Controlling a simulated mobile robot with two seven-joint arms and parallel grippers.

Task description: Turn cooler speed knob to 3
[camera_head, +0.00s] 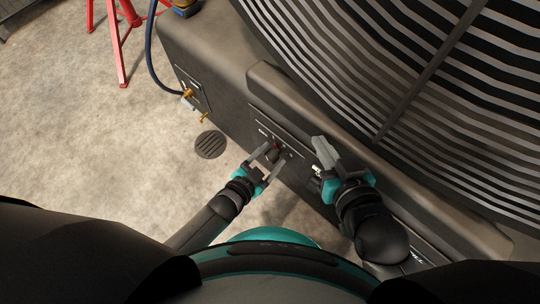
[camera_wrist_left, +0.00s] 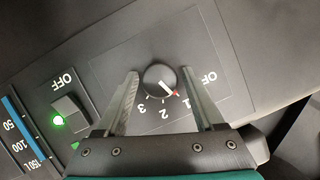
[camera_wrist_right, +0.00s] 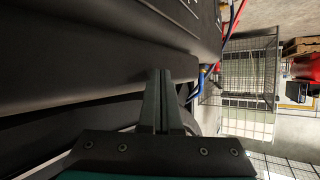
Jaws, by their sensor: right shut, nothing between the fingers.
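The round dark speed knob (camera_wrist_left: 159,81) sits on the cooler's control panel in the left wrist view. Its white pointer line aims to the lower right, at a red mark by the 1. The labels OFF, 1, 2 and 3 run around its lower right side. My left gripper (camera_wrist_left: 160,76) is open, with one finger on each side of the knob and gaps showing between. In the head view my left gripper (camera_head: 275,153) is at the panel, partly hiding the knob. My right gripper (camera_head: 322,142) is shut and empty, right of the panel; its closed fingers show in the right wrist view (camera_wrist_right: 158,85).
A switch (camera_wrist_left: 68,112) with a green light and a blue level scale lie left of the knob. The large fan grille (camera_head: 400,70) rises behind the panel. A hose with a brass valve (camera_head: 188,93) and a red stand (camera_head: 122,40) are farther left. A floor drain (camera_head: 210,144) lies nearby.

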